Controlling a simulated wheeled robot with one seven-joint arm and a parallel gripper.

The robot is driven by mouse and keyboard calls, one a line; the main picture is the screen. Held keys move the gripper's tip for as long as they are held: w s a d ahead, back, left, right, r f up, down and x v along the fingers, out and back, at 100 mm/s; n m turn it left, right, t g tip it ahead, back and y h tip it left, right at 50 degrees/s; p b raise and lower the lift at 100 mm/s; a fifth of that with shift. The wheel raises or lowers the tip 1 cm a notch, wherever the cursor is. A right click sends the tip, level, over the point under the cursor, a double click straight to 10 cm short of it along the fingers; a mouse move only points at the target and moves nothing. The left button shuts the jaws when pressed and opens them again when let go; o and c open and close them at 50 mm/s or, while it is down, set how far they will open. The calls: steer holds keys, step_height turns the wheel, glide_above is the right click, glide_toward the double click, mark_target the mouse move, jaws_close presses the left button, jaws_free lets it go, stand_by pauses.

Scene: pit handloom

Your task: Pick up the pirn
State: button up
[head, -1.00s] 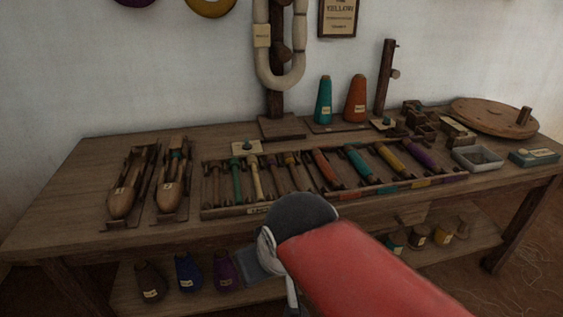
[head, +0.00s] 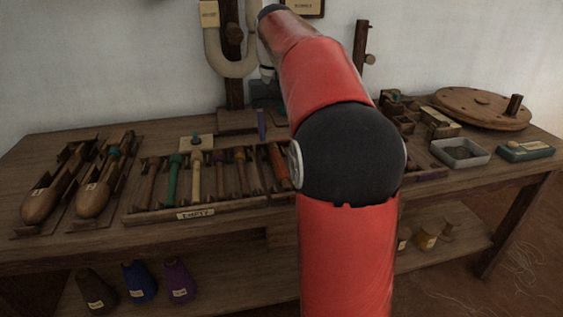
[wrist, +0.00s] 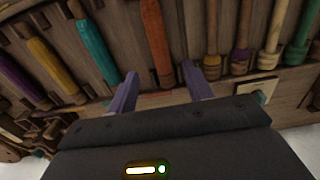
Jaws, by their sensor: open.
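My gripper (wrist: 160,72) is open and empty, its two purple fingers pointing at the racks. In the wrist view, an orange-red pirn (wrist: 154,38) lies in line with the gap between the fingers, apart from them as far as I can tell. Teal (wrist: 95,46), yellow (wrist: 50,66) and purple (wrist: 20,82) pirns lie to its left. In the head view, the orange-red pirn (head: 279,166) shows beside my arm, which hides the other wound ones. The rack labelled EMPTY (head: 196,213) holds several thin pirns, including a green one (head: 173,178). One purple finger of my gripper (head: 262,125) shows behind the racks.
Two wooden shuttles (head: 42,198) lie on the table's left. A grey tray (head: 460,153), a teal box (head: 525,151) and a round wooden disc (head: 483,107) are at the right. A wooden post (head: 360,60) stands at the back. Cones sit on the lower shelf (head: 225,265).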

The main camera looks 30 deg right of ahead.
mark_target(277, 157)
steer(key=f+b, duration=0.1)
steer(key=f, duration=0.2)
steer(key=f+b, duration=0.1)
steer(key=f, duration=0.3)
steer(key=shift+s+a, duration=0.15)
steer(key=shift+s, duration=0.05)
steer(key=c, duration=1.1)
